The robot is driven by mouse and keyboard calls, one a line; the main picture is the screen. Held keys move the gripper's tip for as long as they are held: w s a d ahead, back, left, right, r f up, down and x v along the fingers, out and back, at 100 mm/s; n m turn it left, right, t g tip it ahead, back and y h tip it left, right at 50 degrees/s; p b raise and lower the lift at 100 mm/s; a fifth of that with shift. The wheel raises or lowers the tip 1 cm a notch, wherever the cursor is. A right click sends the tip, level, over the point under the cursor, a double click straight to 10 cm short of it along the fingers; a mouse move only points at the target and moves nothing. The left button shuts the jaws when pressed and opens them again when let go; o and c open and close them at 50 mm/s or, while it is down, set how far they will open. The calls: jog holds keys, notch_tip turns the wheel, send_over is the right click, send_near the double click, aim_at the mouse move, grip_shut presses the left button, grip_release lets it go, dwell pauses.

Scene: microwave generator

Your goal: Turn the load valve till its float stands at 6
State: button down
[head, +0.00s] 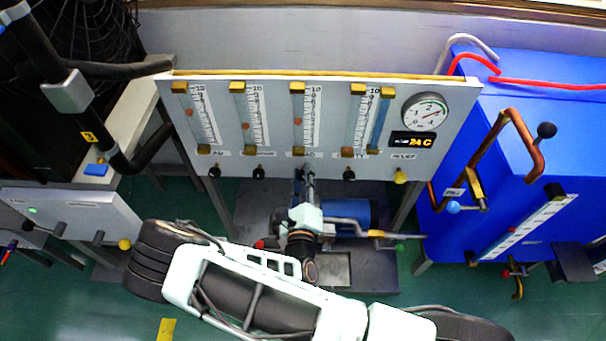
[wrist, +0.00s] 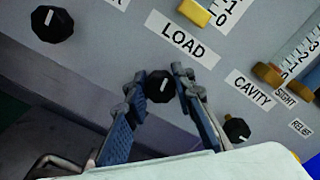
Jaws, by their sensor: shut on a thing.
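The load valve (wrist: 159,87) is a black knob with a white mark, below the LOAD label (wrist: 183,39) in the wrist view. My gripper (wrist: 158,82) has one finger on each side of the knob and is shut on it. In the head view my gripper (head: 304,176) reaches the panel's lower edge at the third column and hides the knob. The load gauge (head: 305,115) is the third tube from the left. Its red float (head: 297,121) stands a little below mid-scale; the exact number is too small to read. The wrist view shows only the scale's bottom end.
Other black knobs flank the load valve: one at left (wrist: 52,23) and the cavity knob (wrist: 236,129) at right. A yellow relief knob (head: 401,177) sits farther right. A dial (head: 426,112) is on the panel. A blue tank (head: 545,140) with copper pipes stands at right.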

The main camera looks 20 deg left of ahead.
jog(key=c, duration=1.6)
grip_release()
jog(key=v, duration=0.7)
jog(key=shift+s, duration=0.2)
